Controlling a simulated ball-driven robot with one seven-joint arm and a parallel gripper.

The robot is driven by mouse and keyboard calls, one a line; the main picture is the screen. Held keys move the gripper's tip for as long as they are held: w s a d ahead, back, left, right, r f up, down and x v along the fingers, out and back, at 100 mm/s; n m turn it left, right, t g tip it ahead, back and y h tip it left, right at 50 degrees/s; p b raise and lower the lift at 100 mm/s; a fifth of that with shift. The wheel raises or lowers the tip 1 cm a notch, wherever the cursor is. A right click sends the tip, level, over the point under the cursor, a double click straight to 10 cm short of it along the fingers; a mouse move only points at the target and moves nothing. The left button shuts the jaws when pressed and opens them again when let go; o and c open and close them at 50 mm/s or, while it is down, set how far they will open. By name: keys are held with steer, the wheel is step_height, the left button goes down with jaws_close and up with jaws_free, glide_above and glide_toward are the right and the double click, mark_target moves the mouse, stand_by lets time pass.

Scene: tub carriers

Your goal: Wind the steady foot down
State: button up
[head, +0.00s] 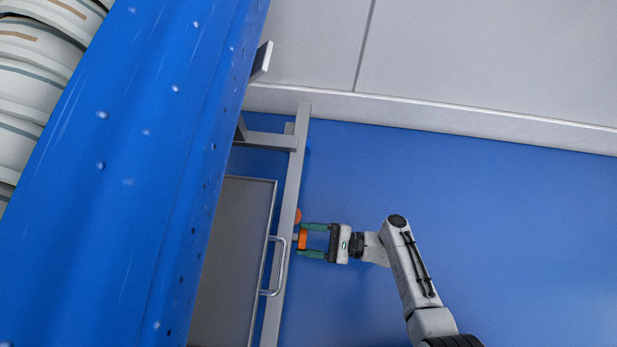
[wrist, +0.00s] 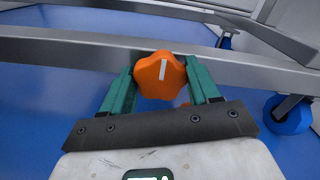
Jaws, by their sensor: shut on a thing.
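An orange lobed knob (wrist: 153,84) with a white stripe on its face sits at the grey metal rail (wrist: 100,52) of the carrier. The stripe stands nearly upright in the wrist view. My gripper (wrist: 160,82) has its two teal fingers on either side of the knob and is shut on it. In the head view, my gripper (head: 303,240) reaches the knob (head: 303,239) from the right. A second orange piece (head: 297,215) shows just above it at the rail (head: 293,180). I cannot make out the foot's lower end or its gap to the floor.
A large blue tub (head: 150,150) fills the left, with striped bundles (head: 30,80) beyond. A grey panel (head: 230,260) with a bar handle (head: 279,266) lies close to the gripper. A blue wheel or foot (wrist: 288,115) stands right in the wrist view. Blue floor (head: 480,220) is clear at right.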

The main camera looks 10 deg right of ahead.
steer(key=n, duration=1.9)
steer(key=shift+s+f+n, duration=0.2)
steer(key=shift+f+n, duration=0.1)
stand_by(0.4)
steer(key=o, duration=1.1)
steer(key=shift+c, duration=0.2)
steer(key=v, duration=1)
steer(key=shift+d+p, duration=0.35)
